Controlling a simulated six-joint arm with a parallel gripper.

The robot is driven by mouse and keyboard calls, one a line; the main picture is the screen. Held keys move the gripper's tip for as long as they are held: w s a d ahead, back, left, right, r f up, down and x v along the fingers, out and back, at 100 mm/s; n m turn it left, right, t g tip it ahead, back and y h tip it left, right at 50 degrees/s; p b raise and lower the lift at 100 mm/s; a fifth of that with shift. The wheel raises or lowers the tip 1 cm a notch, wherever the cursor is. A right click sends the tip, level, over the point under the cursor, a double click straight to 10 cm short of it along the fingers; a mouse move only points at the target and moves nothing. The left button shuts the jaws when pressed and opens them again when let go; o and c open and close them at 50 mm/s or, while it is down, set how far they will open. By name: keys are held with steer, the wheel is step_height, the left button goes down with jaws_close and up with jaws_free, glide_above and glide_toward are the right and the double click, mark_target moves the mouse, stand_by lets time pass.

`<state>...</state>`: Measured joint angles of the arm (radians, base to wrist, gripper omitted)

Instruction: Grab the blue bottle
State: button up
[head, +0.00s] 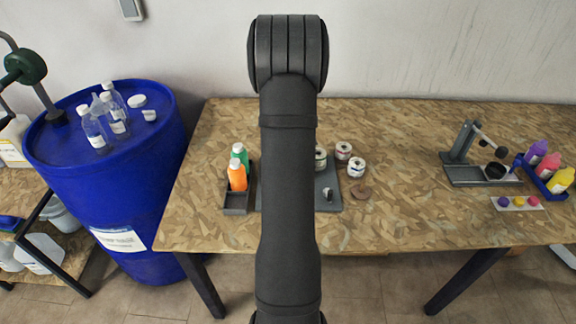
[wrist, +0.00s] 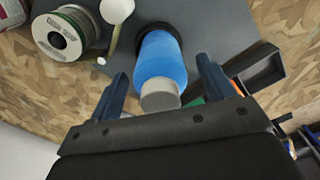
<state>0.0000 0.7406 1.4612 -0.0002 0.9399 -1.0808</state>
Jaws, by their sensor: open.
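The blue bottle (wrist: 160,58) with a grey cap (wrist: 160,96) shows in the wrist view, its cap towards me. Its base end is at a dark round holder (wrist: 158,30) on a grey board (wrist: 215,25). My gripper (wrist: 162,72) is open, with one finger on each side of the bottle. Gaps show between the bottle and both fingers, so it is not gripped. In the head view my arm hides the bottle and my gripper.
An orange bottle (head: 237,176) and a green bottle (head: 240,154) stand in a dark tray (head: 236,209) left of my arm. A large blue drum (head: 105,180) stands left. The table's right middle is clear.

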steer(key=shift+f, duration=0.15)
steer(key=c, duration=1.3)
steer(key=shift+o, duration=0.2)
